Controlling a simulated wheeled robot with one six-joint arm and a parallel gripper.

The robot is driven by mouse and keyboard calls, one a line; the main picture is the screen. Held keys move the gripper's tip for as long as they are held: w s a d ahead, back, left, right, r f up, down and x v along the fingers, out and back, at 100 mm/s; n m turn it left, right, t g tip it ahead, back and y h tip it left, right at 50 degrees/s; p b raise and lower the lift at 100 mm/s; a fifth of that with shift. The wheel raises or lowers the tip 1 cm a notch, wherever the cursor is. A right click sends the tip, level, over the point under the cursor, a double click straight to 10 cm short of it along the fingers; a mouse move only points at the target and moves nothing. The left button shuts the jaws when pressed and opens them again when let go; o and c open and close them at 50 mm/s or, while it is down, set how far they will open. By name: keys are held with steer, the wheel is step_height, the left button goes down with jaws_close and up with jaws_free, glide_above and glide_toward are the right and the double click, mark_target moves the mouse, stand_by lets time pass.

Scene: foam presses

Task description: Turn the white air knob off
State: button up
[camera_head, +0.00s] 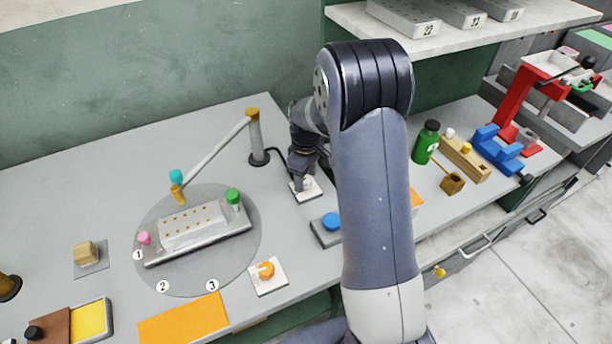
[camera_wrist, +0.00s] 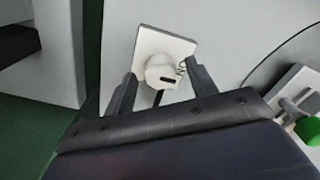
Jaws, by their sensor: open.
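The white air knob (camera_wrist: 163,72) sits on a square white plate (camera_wrist: 150,42) on the grey table. It is round with a dark slot or mark on its face. My gripper (camera_wrist: 158,88) is open, with one finger on each side of the knob; I cannot tell whether the fingers touch it.
An orange knob (camera_head: 266,270) on its own plate and a blue button (camera_head: 331,222) stand nearer the front. A round turntable (camera_head: 180,284) holds a grey mould with pink and green knobs. A post with a swing arm (camera_head: 257,140) stands just left of my gripper. A green bottle (camera_head: 425,143) stands right.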

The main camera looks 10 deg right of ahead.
steer(key=shift+f, duration=0.45)
steer(key=shift+c, duration=0.2)
steer(key=c, duration=0.9)
steer(key=shift+c, duration=0.2)
